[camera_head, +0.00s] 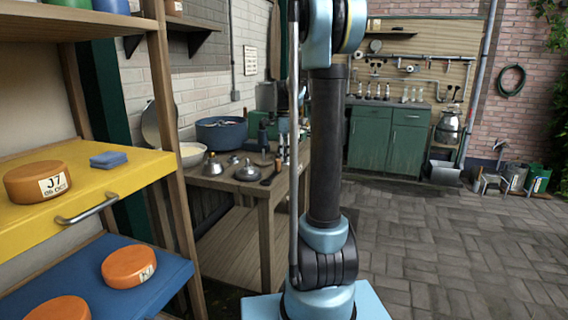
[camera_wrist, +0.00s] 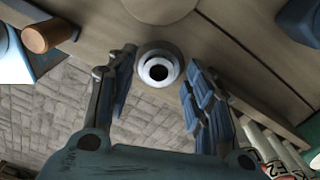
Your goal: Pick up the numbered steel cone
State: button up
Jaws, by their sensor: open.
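In the wrist view, my gripper (camera_wrist: 160,68) is open, with its two blue-padded fingers on either side of a round grey metal piece (camera_wrist: 158,52). This piece has a pale ring and a dark centre, seen end-on near the edge of a wooden surface. It may be the steel cone; no number is readable, and I cannot tell whether the fingers touch it. In the head view, a small cone-shaped steel piece (camera_head: 213,165) stands on the wooden workbench (camera_head: 262,193).
In the wrist view, a wooden cylinder (camera_wrist: 50,36) lies upper left and white tubes marked in red (camera_wrist: 272,152) lower right. Shelves with orange rounds (camera_head: 129,266) stand left; paving lies right.

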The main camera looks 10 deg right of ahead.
jog(key=shift+f, duration=0.55)
jog(key=c, duration=0.7)
jog(key=shift+r, duration=0.1)
jog(key=shift+c, duration=0.3)
jog(key=shift+r, duration=0.2)
jog(key=shift+c, duration=1.4)
notch_tip(320, 180, up, 10)
jog(key=shift+f, duration=0.25)
grip_shut()
